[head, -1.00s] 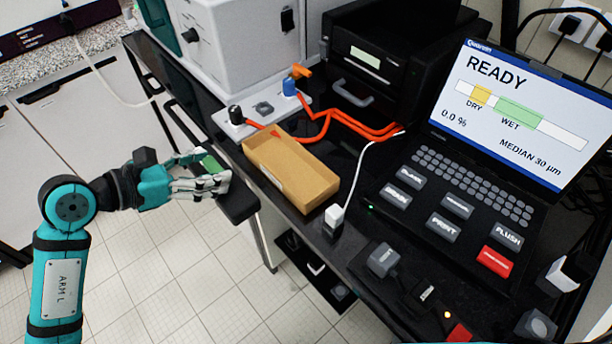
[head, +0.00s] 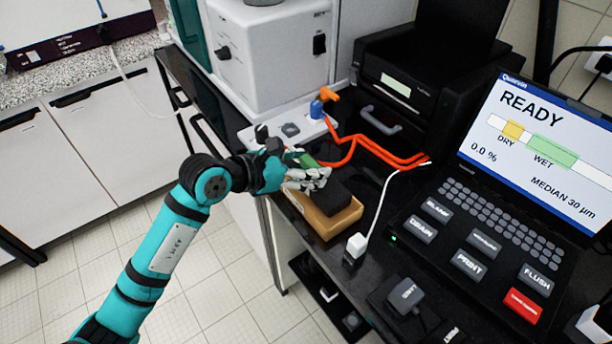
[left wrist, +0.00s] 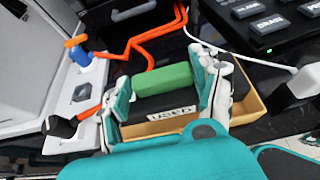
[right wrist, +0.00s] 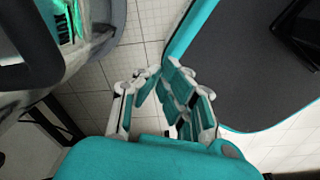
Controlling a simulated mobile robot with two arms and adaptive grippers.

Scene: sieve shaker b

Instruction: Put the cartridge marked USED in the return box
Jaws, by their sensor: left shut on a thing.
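The cartridge has a black body (head: 330,197) and a green part (left wrist: 163,80). A label reading USED (left wrist: 172,112) shows on its side in the left wrist view. My left gripper (head: 305,178) is shut on the cartridge, its fingers either side of the green part. The cartridge is at the open cardboard return box (head: 332,226), its black body overlapping the box opening. I cannot tell whether it touches the box floor. The hand hides the box's far end. My right gripper (right wrist: 158,80) is away from the bench with nothing visible between its fingers; its fingertips look close together.
Orange tubes (head: 385,150) and a white cable (head: 381,205) run behind and right of the box. A white plug (head: 356,245) stands just right of its near end. A laptop (head: 490,225) fills the bench's right side. A valve plate (head: 290,130) lies behind.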

